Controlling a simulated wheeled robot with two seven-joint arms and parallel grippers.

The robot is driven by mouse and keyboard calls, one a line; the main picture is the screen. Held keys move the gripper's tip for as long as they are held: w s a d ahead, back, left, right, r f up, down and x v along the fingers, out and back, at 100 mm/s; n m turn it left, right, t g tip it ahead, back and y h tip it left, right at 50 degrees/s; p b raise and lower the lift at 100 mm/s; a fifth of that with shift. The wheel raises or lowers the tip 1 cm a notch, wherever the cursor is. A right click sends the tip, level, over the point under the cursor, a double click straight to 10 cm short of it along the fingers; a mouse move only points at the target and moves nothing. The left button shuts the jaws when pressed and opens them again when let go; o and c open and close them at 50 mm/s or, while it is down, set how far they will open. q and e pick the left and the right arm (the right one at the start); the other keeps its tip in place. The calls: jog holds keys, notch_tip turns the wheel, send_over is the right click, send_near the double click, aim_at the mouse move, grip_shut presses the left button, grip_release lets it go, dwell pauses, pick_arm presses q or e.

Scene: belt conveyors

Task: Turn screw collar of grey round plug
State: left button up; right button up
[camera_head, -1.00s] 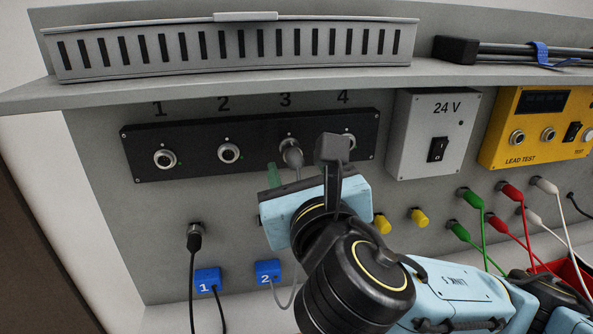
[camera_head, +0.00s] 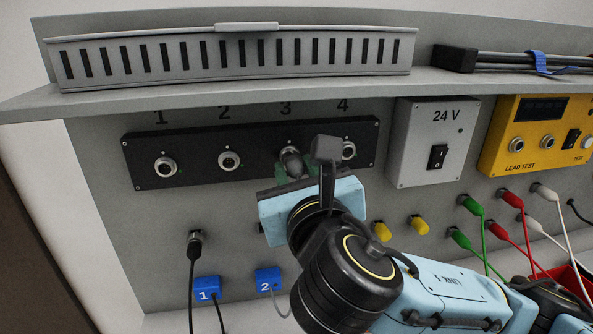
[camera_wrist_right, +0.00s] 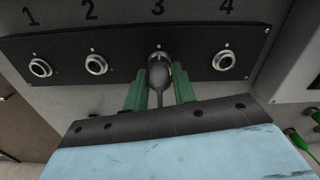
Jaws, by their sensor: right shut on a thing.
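The grey round plug (camera_wrist_right: 158,77) sits at socket 3 of the black panel, its cable hanging down toward my right gripper. In the head view the plug (camera_head: 290,160) shows just above the gripper's body. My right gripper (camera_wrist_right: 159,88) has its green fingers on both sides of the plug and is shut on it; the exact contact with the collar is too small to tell. In the head view the right gripper (camera_head: 291,172) is partly hidden by its own wrist and camera. The black panel (camera_head: 190,175) has numbered sockets 1 to 4. My left gripper is not in view.
Sockets 1 (camera_head: 165,167) and 2 (camera_head: 229,160) are empty. A black plug (camera_head: 195,238) with a cable hangs below. Blue tags (camera_head: 207,289), yellow caps (camera_head: 419,225), a 24 V box (camera_head: 432,140) and the yellow lead tester (camera_head: 535,140) surround the arm. A shelf (camera_head: 240,92) overhangs the panel.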

jog(key=shift+m, duration=0.3)
jog(key=m+p, duration=0.3)
jog(key=m, duration=0.2)
jog(key=shift+p, duration=0.35)
jog(key=m+p, duration=0.3)
jog(key=m, duration=0.3)
jog(key=shift+a, duration=0.15)
jog(key=m+p, duration=0.2)
jog(key=m, duration=0.3)
jog(key=shift+m+p, duration=0.3)
jog(key=shift+m, duration=0.1)
jog(key=m+p, duration=0.1)
jog(key=m, duration=0.2)
jog(key=shift+m, duration=0.3)
jog(key=shift+m+p, duration=0.3)
jog(key=shift+m, duration=1.2)
jog(key=shift+r, duration=0.1)
jog(key=o, duration=1)
